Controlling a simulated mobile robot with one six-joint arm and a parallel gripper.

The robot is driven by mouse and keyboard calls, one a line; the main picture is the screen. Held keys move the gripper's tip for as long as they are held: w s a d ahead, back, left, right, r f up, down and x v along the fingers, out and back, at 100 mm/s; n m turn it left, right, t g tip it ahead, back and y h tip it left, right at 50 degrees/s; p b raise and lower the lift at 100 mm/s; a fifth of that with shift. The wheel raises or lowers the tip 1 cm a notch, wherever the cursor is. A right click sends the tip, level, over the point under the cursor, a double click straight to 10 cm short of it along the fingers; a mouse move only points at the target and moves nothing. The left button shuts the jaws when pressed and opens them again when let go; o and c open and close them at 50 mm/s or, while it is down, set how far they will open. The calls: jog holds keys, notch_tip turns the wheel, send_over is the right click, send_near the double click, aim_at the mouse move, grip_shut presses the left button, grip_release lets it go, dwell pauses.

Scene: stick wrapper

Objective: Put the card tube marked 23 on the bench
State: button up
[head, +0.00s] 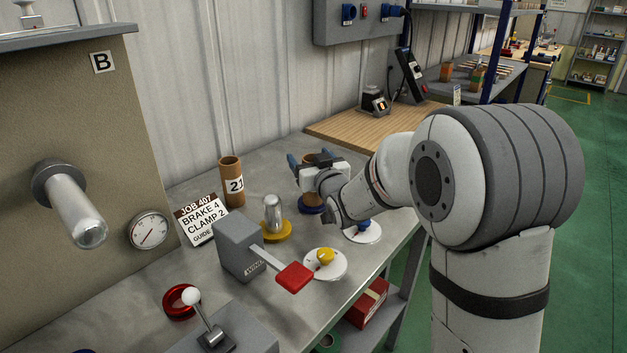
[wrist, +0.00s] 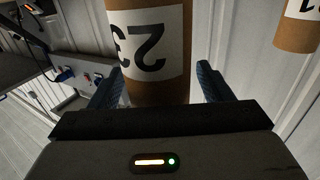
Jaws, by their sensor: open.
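The card tube marked 23 (wrist: 150,45) is brown with a white label that reads upside down in the wrist view. It stands between the two blue finger pads of my gripper (wrist: 158,88), with the fingers spread at its sides. The grey bench (head: 190,262) lies beneath.
A card tube marked 21 (head: 231,184) stands left. A metal peg on a yellow base (head: 274,230), a grey block with a red-ended lever (head: 240,250), a job sign (head: 202,220) and white discs with yellow (head: 325,264) and blue (head: 362,233) knobs are near. The wall is close behind.

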jog(key=shift+c, duration=0.4)
jog(key=c, duration=1.3)
jog(key=shift+o, duration=0.2)
notch_tip(320, 180, up, 14)
jog(key=p, duration=0.2)
jog(key=shift+f+p, duration=0.25)
jog(key=shift+p, duration=0.15)
